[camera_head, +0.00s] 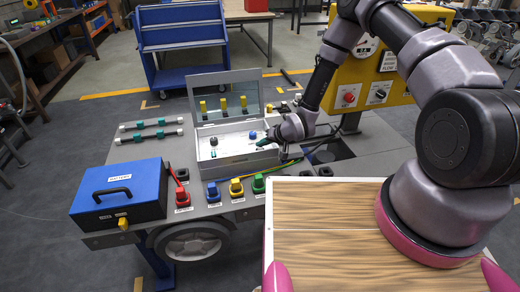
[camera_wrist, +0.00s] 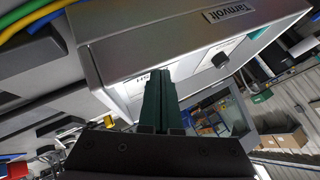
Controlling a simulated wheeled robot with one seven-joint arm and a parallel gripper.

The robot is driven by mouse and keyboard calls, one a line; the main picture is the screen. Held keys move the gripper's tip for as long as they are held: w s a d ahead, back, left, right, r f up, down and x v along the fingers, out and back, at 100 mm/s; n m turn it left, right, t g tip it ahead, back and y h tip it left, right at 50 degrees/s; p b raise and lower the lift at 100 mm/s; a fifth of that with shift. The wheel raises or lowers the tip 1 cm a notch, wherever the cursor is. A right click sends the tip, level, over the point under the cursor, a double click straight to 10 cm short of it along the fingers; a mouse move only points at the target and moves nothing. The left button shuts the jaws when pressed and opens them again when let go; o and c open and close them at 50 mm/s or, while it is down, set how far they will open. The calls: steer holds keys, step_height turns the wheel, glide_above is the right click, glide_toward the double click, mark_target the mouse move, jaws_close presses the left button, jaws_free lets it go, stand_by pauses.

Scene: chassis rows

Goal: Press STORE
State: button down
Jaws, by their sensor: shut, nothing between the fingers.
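An open grey box with a white inner panel (camera_head: 230,150) stands on the bench in the head view, its lid raised. A black knob (camera_head: 214,142) and a blue knob (camera_head: 253,135) show on the panel. My gripper (camera_head: 259,143) reaches in over the box's right side, its dark green fingers shut and empty. In the wrist view the shut fingers (camera_wrist: 160,74) point at the white panel, beside a partly covered label. I cannot tell whether the tips touch anything. A dark knob (camera_wrist: 221,60) shows right of them. No STORE button can be made out; the fingers may hide it.
A blue case (camera_head: 120,190) stands at the bench's left. Red, blue, yellow and green connectors line the front edge. The box's grey wall (camera_wrist: 190,40) is close to my fingers. A yellow control panel (camera_head: 370,85) stands behind my arm.

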steer(key=shift+f, duration=0.15)
steer(key=shift+f, duration=0.3)
steer(key=shift+r, duration=0.15)
stand_by(0.4)
steer(key=shift+r, duration=0.3)
step_height(320, 180, up, 6)
stand_by(0.7)
stand_by(0.5)
